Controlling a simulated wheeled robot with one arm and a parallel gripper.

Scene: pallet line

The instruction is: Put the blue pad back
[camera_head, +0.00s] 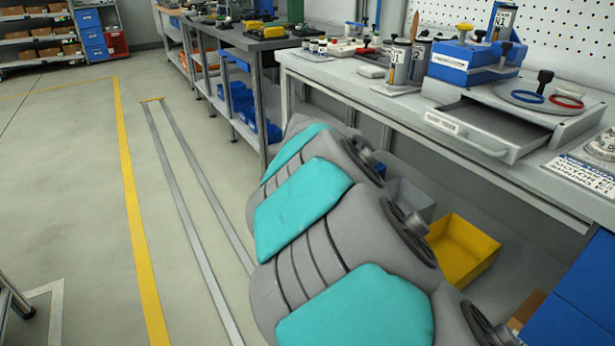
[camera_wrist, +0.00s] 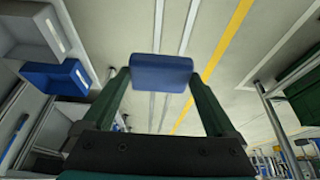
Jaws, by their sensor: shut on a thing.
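In the wrist view a blue pad (camera_wrist: 160,72), a rounded block, sits between the fingertips of my gripper (camera_wrist: 160,82). The two dark green fingers press on its left and right ends, and it is held clear above the floor. Neither my gripper nor the pad shows in the head view, where my grey and teal arm fills the lower middle. The white workbench (camera_head: 440,147) at the right has a grey unit with a drawer (camera_head: 488,130) pulled open. I cannot tell which place belongs to the pad.
On the bench stand a blue box (camera_head: 468,65), grey cylinders (camera_head: 397,63), a blue ring (camera_head: 527,97) and a red ring (camera_head: 569,90). A yellow bin (camera_head: 462,250) and grey bin (camera_head: 412,198) sit below, near my arm. The floor at left is open, with a yellow line (camera_head: 133,210).

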